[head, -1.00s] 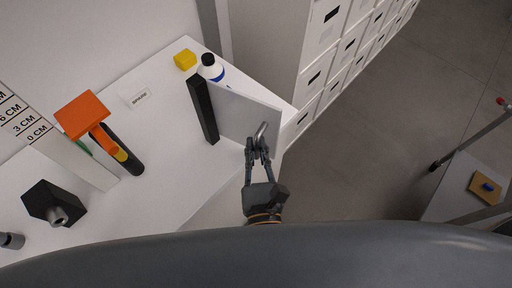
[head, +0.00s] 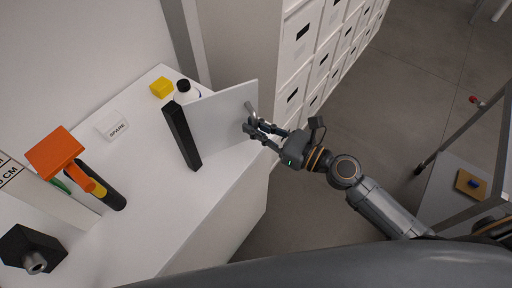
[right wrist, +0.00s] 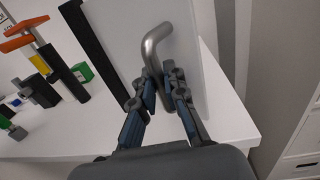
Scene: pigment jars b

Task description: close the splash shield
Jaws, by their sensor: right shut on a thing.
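The splash shield is a white flat panel (head: 222,118) hinged beside a black upright post (head: 182,136) near the table's right end. It stands out from the post toward the right. Its bent metal handle (head: 250,112) also shows in the right wrist view (right wrist: 153,48). My right gripper (head: 252,125) is shut on the handle, with its fingers around the bar in the right wrist view (right wrist: 167,80). A dark-capped white bottle (head: 185,91) is partly hidden behind the panel. My left gripper is not in view.
A yellow block (head: 161,88) and a "SPARE" label card (head: 114,126) are on the white table (head: 150,205). An orange-topped tool (head: 62,155) and a black block (head: 32,248) stand at left. Cabinet drawers (head: 300,50) rise beyond the shield.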

